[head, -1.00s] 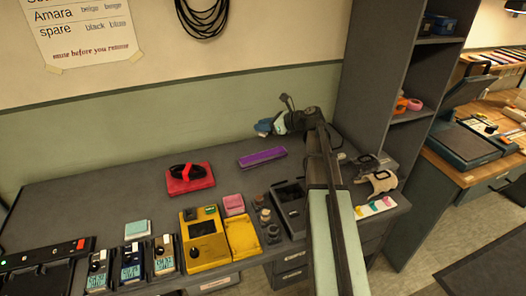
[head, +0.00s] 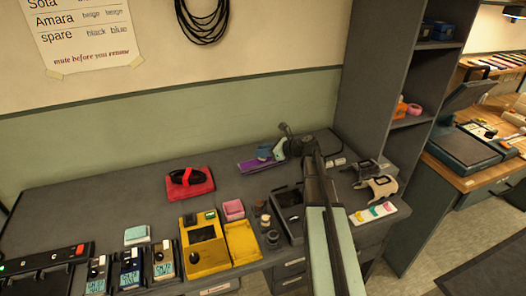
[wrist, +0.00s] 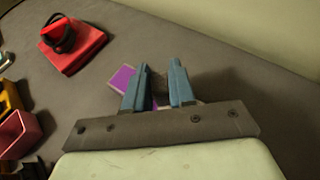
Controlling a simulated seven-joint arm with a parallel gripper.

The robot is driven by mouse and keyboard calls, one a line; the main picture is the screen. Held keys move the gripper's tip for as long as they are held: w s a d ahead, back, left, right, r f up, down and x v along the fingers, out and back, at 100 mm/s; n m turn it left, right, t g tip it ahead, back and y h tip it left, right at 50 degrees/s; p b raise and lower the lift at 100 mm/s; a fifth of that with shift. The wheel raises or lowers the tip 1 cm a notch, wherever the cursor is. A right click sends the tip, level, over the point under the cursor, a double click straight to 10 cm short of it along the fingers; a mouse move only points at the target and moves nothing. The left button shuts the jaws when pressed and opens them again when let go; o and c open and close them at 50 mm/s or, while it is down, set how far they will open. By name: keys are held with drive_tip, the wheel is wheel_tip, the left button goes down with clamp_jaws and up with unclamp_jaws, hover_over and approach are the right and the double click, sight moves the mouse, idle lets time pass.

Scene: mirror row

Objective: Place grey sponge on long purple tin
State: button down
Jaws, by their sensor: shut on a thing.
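The long purple tin (head: 248,166) lies on the dark desk near the wall. My gripper (head: 265,153) is low over its right part and hides some of it. In the wrist view my gripper (wrist: 160,84) has its two blue fingers around a dark grey block, the grey sponge (wrist: 160,77). The purple tin (wrist: 122,77) shows beside and below the left finger. I cannot tell whether the sponge touches the tin. The sponge is not clear in the head view.
A red case (head: 190,184) with a black coiled item stands left of the tin. A yellow device (head: 203,255), a pink box (head: 233,210) and a dark tray (head: 289,222) are nearer the front. The desk behind the red case is clear.

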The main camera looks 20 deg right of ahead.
drive_tip(key=c, duration=0.9)
unclamp_jaws()
drive_tip(key=shift+f, duration=0.1)
drive_tip(key=shift+c, duration=0.2)
drive_tip(key=shift+r, duration=0.2)
drive_tip(key=v, duration=1.2)
